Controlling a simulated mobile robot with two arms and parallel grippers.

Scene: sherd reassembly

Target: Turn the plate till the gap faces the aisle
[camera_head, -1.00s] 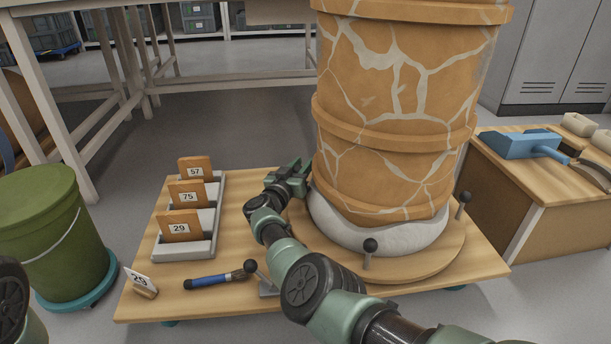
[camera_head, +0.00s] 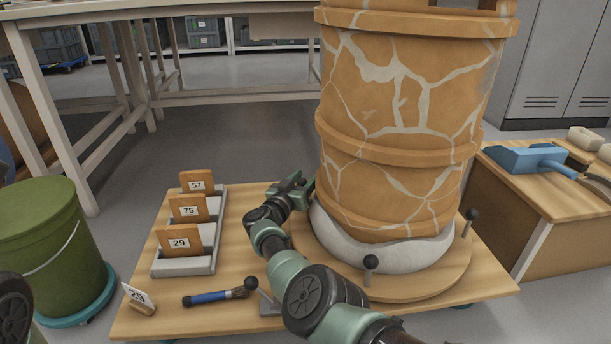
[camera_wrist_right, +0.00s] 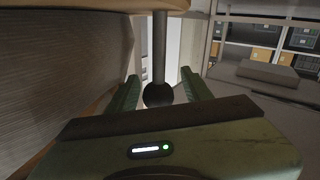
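The round wooden plate (camera_head: 405,287) lies on a low wooden platform and carries a white padded ring (camera_head: 385,247) with the large cracked orange jar (camera_head: 400,130) upright in it. Knobbed posts stand at its edge, at the front (camera_head: 371,263) and right (camera_head: 472,214). My right gripper (camera_head: 300,188) is at the plate's far left, beside the jar. In the right wrist view, a dark ball knob on a post (camera_wrist_right: 158,94) is between its open fingers, with space on both sides. The jar's top is cut off, so I cannot tell where the gap faces. My left gripper is out of view.
A green bucket (camera_head: 50,240) stands left. A wooden box (camera_head: 540,200) with a blue tool (camera_head: 525,158) stands right.

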